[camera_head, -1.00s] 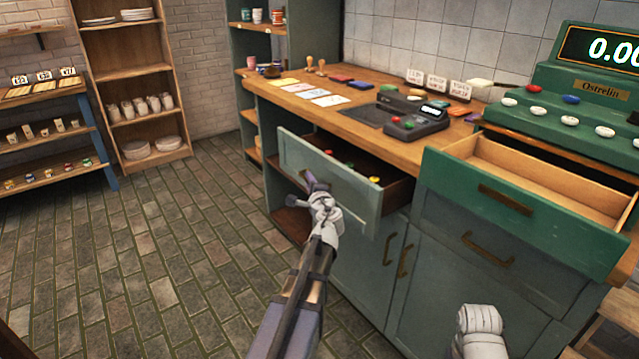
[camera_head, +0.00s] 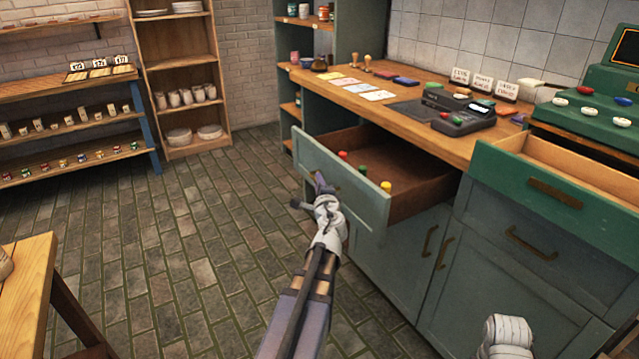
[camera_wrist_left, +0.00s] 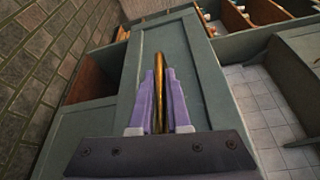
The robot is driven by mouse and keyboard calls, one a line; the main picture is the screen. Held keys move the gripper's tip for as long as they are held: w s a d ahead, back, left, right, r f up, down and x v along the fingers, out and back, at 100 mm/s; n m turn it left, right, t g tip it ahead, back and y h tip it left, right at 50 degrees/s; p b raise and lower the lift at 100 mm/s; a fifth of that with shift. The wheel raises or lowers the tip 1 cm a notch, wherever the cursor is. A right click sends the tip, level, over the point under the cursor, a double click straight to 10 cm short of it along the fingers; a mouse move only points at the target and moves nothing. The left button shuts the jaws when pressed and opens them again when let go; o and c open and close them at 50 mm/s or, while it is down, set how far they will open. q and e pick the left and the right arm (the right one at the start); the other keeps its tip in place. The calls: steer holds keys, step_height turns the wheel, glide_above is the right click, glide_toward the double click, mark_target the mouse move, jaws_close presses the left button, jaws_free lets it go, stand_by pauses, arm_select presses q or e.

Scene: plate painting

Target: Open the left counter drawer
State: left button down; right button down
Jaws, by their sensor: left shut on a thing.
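The left counter drawer (camera_head: 340,187) has a grey-green front and stands well out from the counter. Its wooden inside shows, with red, green and yellow small things (camera_head: 363,169) in it. My left gripper (camera_head: 321,186) is at the drawer's front. In the left wrist view, its two purple fingers (camera_wrist_left: 159,95) are closed around the brass handle (camera_wrist_left: 159,65) of the drawer front. The handle is hidden by the gripper in the head view. Only a pale part of my right arm (camera_head: 507,335) shows at the bottom right; its gripper is out of view.
A green drawer (camera_head: 540,185) under the cash register (camera_head: 590,105) also stands open at the right. The counter top (camera_head: 400,98) holds cards, a card terminal (camera_head: 460,107) and signs. A wooden table (camera_head: 30,270) is at the lower left. The tiled floor left of the drawer is clear.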

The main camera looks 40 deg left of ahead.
arm_select(q)
steer(key=c, duration=0.9)
jaws_free()
